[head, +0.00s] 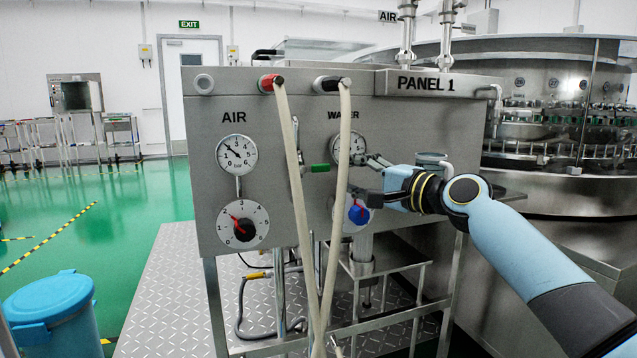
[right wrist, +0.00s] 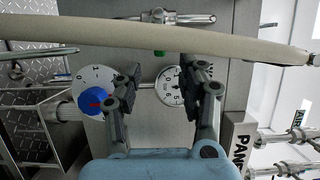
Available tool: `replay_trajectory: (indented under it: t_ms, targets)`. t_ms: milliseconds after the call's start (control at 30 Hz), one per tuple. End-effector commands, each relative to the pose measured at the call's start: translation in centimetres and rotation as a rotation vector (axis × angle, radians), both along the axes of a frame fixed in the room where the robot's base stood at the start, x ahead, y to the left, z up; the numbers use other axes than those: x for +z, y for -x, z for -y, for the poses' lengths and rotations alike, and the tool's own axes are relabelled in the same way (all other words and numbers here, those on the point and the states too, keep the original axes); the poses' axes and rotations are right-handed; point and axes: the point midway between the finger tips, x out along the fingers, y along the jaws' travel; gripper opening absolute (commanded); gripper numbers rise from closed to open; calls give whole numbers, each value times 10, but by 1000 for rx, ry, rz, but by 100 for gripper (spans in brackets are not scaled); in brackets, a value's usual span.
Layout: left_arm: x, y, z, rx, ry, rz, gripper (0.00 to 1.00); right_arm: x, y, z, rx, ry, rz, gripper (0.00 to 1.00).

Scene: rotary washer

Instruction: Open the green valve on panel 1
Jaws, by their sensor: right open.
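The green valve handle (head: 320,168) sticks out to the left of the water pressure gauge (head: 349,147) on panel 1 (head: 426,83), between two hanging hoses. In the right wrist view the green handle (right wrist: 159,53) is a small green piece just below the pale hose. My right gripper (head: 362,178) comes in from the right, open and empty, in front of the water side. Its fingertips are to the right of the green handle and apart from it. In the right wrist view the gripper (right wrist: 160,70) straddles the gauge's line of sight. My left gripper is not in view.
Two pale hoses (head: 293,180) hang down the panel front; the right one (head: 340,200) runs close beside my fingertips. A blue knob (head: 358,213) sits below the gauge, and a red-pointer dial (head: 242,224) at lower left. A blue bin (head: 52,310) stands left.

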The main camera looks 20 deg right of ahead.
Motion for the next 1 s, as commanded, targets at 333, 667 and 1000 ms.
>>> replay_trajectory:
  t_ms: [333,667,1000]
  targets:
    - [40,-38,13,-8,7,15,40,-3,-61,-29,1,-3,-3,40]
    - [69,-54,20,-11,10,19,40,-1,-86,-40,0,-1,-3,40]
    - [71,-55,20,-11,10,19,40,0,-87,-40,0,0,-2,31]
